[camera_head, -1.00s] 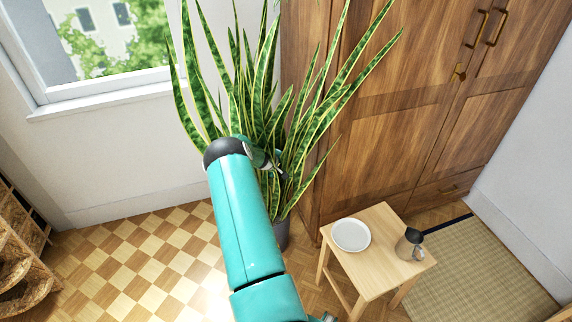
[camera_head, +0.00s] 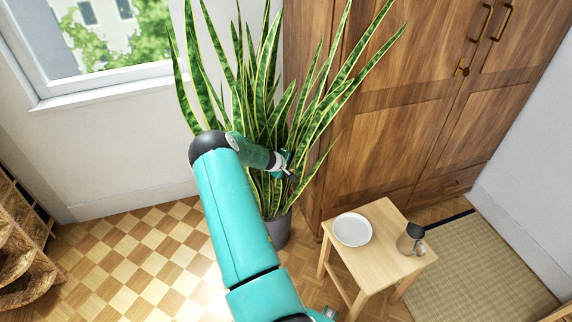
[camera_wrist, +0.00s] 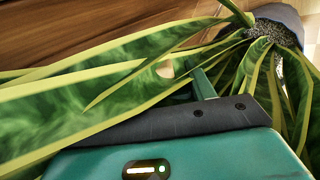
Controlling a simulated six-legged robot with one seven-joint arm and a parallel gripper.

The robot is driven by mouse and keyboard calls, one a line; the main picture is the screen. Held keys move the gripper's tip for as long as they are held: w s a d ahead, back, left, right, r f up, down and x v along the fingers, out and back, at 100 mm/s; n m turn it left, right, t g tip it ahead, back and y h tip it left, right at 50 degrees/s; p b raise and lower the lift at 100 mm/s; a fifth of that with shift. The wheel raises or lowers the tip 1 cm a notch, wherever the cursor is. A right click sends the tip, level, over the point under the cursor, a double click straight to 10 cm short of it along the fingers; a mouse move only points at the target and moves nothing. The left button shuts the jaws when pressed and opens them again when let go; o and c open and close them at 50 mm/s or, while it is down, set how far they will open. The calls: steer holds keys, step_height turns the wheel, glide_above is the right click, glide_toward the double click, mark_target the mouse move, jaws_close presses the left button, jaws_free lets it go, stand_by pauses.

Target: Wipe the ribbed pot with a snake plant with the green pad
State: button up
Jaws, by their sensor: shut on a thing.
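The grey pot (camera_head: 279,232) stands on the floor against the wardrobe, partly hidden behind my arm; its ribs are too small to make out. The tall snake plant (camera_head: 262,95) rises from it with yellow-edged leaves. In the wrist view the pot's rim (camera_wrist: 287,17) and dark soil show at the top right. My gripper (camera_head: 287,163) is among the leaves above the pot, apart from the pot wall. It is shut on the green pad, which I cannot clearly tell from the leaves and my teal finger. Leaves cross in front of the wrist camera.
A small wooden table (camera_head: 378,262) stands right of the pot, with a white plate (camera_head: 352,229) and a grey mug (camera_head: 410,240) on it. A wooden wardrobe (camera_head: 400,110) is behind. Checkered floor (camera_head: 140,250) at the left is clear.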

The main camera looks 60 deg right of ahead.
steer(key=shift+s+a, duration=0.25)
steer(key=shift+s, duration=0.85)
steer(key=shift+s+a, duration=0.15)
steer(key=shift+s, duration=0.6)
steer(key=shift+s+a, duration=0.15)
steer(key=shift+s, duration=0.55)
